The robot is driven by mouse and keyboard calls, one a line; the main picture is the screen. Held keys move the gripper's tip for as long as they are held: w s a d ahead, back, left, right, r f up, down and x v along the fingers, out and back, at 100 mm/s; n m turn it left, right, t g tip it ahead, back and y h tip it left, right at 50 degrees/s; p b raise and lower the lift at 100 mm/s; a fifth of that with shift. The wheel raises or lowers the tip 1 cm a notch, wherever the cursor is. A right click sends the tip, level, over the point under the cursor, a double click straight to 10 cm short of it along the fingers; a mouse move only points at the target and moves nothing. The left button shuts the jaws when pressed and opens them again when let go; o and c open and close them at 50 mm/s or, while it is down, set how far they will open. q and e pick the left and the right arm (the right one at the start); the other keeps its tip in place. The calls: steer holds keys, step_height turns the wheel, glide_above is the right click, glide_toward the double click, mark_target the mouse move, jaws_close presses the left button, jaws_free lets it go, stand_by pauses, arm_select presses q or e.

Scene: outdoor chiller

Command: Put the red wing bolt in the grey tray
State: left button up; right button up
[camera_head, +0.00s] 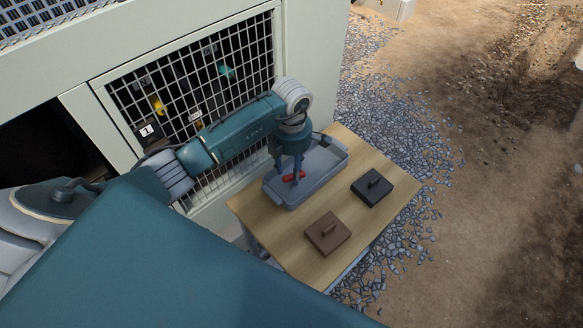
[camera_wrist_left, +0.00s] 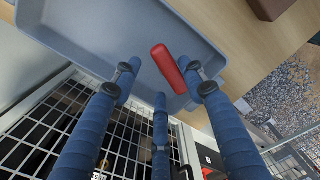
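The red wing bolt (camera_head: 299,174) is at the grey tray (camera_head: 325,177), low among the fingertips of my left gripper (camera_head: 287,180). In the left wrist view, the red bolt (camera_wrist_left: 167,66) appears to lie on the tray floor (camera_wrist_left: 95,35). The blue fingers of my left gripper (camera_wrist_left: 160,75) are spread around it with gaps. One finger is close beside the bolt; I cannot tell whether it touches. My left gripper is open and points down into the tray. My right gripper is not in view.
The tray stands on a wooden table (camera_head: 272,234). A black block with a handle (camera_head: 372,187) and a brown block with a handle (camera_head: 328,233) sit on the table. A caged chiller unit (camera_head: 318,60) stands behind. Gravel (camera_head: 385,110) lies around the table.

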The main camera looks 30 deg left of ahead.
arm_select(q)
steer(key=shift+r, duration=0.15)
step_height(320, 180, up, 12)
steer(key=b, duration=0.3)
